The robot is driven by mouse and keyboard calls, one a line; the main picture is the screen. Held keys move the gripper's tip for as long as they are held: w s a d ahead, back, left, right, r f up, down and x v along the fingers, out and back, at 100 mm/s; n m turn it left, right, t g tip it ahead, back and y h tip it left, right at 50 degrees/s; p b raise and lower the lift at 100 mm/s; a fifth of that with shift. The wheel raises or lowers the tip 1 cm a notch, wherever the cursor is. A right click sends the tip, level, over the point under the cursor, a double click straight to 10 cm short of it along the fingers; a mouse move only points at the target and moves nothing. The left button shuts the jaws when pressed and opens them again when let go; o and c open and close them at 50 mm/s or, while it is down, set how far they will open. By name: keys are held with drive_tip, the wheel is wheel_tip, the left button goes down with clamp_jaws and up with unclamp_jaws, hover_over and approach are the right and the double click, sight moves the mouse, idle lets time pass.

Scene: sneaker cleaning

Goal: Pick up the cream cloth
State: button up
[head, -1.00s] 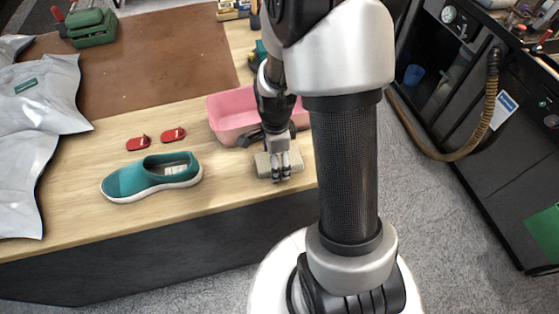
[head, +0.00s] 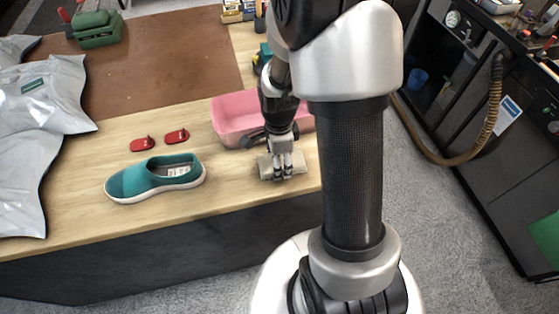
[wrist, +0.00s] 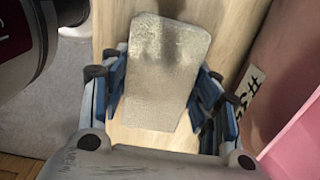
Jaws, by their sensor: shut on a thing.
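The cream cloth (head: 296,163) is a folded, block-like pad near the front right of the wooden table, just in front of the pink bin. In the wrist view the cloth (wrist: 163,72) lies between the blue-padded fingers, textured and pale. My gripper (head: 283,175) points down over the cloth and is shut on it; it also shows in the wrist view (wrist: 165,95). The cloth appears at table height; I cannot tell whether it is clear of the surface. The fingers hide part of it in the head view.
A pink bin (head: 235,117) stands just behind my gripper. A teal shoe (head: 150,180) and two red-based brushes or clips (head: 143,144) lie to the left. Grey plastic bags (head: 35,110) fill the far left. The table's front edge is close to the cloth.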

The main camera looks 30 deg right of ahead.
wheel_tip(320, 180, up, 19)
drive_tip(key=p, duration=0.6)
drive_tip(key=o, duration=0.5)
drive_tip(key=c, duration=0.4)
